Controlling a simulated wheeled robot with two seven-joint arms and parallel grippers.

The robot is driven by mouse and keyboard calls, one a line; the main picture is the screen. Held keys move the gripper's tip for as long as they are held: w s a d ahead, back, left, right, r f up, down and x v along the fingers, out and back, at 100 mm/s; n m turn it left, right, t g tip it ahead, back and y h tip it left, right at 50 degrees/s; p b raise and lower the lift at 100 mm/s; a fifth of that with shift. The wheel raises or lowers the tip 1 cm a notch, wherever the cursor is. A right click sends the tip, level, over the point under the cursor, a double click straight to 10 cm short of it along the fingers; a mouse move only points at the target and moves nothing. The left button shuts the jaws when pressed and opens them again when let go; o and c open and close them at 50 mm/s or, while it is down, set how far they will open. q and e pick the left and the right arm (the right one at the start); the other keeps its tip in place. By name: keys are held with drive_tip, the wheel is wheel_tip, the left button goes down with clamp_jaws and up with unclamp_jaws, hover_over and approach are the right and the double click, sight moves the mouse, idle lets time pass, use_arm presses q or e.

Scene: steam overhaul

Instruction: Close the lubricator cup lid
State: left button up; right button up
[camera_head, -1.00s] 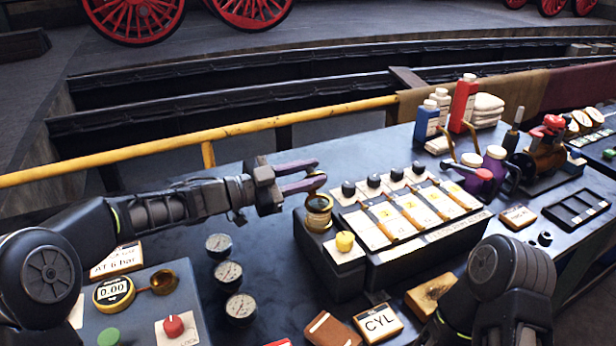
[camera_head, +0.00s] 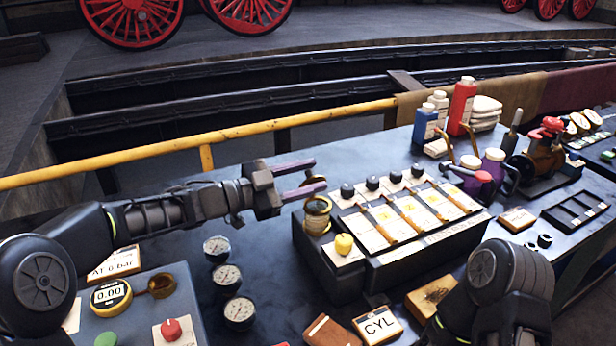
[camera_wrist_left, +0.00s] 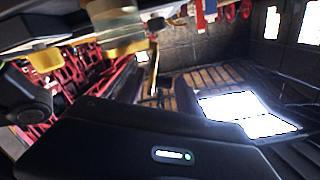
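The brass lubricator cup (camera_head: 317,222) stands at the left end of the black box on the bench in the head view. Its round brass lid (camera_head: 318,203) now lies low at the cup's mouth; I cannot tell whether it is fully seated. My left gripper (camera_head: 319,174) is open, its two purple-grey fingers apart and pointing right, just above and behind the cup.
A yellow knob (camera_head: 344,243) sits just in front of the cup. Several black knobs line the box's back edge. Gauges (camera_head: 226,276) lie left of the box. A yellow rail (camera_head: 240,131) runs behind the bench. Bottles (camera_head: 462,106) stand at the back right.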

use_arm(q)
drive_tip(key=shift+a, duration=0.1)
drive_tip(key=v, duration=0.7)
drive_tip(key=shift+a+b, duration=0.3)
drive_tip(key=shift+b, duration=0.15)
drive_tip(key=shift+s, duration=0.15)
